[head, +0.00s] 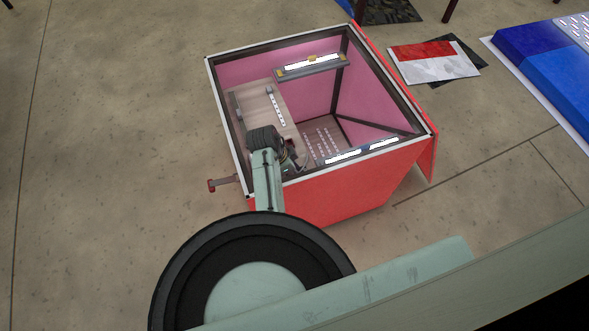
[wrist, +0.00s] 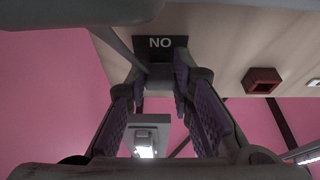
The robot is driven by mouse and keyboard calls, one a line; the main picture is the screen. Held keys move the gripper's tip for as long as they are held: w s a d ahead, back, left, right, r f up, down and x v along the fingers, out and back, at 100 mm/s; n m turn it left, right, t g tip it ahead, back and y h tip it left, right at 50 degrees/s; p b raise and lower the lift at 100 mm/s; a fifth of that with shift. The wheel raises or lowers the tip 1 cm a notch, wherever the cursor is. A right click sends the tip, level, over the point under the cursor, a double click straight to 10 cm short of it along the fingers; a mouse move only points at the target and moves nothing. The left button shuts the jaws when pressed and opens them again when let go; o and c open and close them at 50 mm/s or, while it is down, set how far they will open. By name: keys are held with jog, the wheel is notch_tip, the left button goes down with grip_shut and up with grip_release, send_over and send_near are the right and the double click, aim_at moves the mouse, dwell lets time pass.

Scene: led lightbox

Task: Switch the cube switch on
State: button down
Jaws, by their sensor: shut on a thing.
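A light wooden panel (wrist: 232,50) in the wrist view carries a dark plate (wrist: 174,43) with letters that read "NO" as seen here. A dark grey block (wrist: 160,71), which looks like the cube switch, sits at the plate's edge between my fingertips. My gripper (wrist: 158,86) is shut on this block, with purple pads on either side of it. The fingers hide part of the block, and its on or off position is unclear. In the head view my arm reaches into the open-topped red box (head: 365,185), and its wrist hides the fingertips and the block.
A red handle (head: 212,186) sticks out at left.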

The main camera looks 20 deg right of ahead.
dwell(0.4)
jog(key=c, duration=1.4)
grip_release()
jog(key=shift+r, duration=0.1)
notch_tip(320, 180, up, 10)
jog(key=shift+f, duration=0.1)
jog(key=shift+a, duration=0.1)
